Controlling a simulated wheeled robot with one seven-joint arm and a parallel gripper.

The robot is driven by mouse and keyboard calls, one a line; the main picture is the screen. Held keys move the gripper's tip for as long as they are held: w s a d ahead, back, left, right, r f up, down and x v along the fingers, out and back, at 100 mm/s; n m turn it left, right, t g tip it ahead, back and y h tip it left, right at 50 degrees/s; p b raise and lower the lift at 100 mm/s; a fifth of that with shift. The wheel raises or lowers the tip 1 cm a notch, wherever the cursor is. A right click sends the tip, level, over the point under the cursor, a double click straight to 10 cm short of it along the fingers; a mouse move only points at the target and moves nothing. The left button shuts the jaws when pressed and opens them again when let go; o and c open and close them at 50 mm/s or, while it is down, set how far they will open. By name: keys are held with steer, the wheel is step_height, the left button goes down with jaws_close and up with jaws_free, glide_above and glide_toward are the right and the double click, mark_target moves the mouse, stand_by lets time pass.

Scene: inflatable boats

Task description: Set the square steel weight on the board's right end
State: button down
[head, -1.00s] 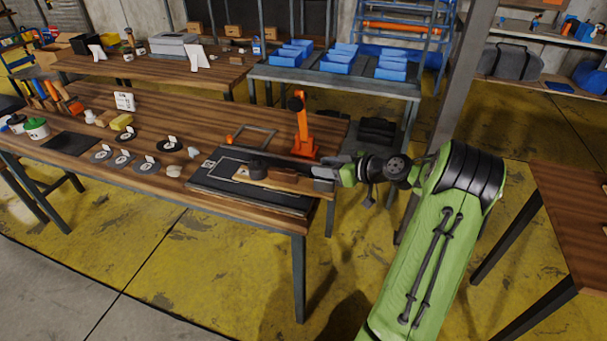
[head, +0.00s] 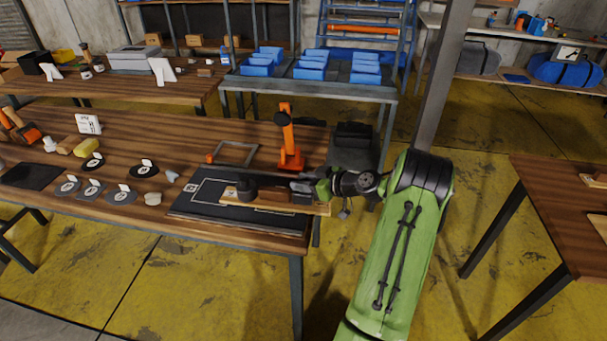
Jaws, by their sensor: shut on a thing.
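The pale wooden board (head: 321,209) lies on a black mat (head: 210,207) near the right end of the long workbench. A dark round weight (head: 245,189) sits toward the board's left end, and a brown block (head: 274,194) lies along its middle. My gripper (head: 300,188) is over the board's right part, reaching in from the right. It is shut on a small dark grey piece, apparently the square steel weight (head: 303,198), mostly hidden by the fingers. I cannot tell whether that piece touches the board.
An orange stand (head: 289,140) rises just behind the board, with a thin grey frame (head: 235,153) to its left. Several dark discs with white tags (head: 120,197) and pale stones (head: 153,199) lie left of the mat. The bench's front right corner is close by.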

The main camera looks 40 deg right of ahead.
steer(key=shift+w+f, duration=0.1)
steer(key=shift+f, duration=0.45)
steer(key=shift+f, duration=0.15)
steer(key=c, duration=0.8)
jaws_free()
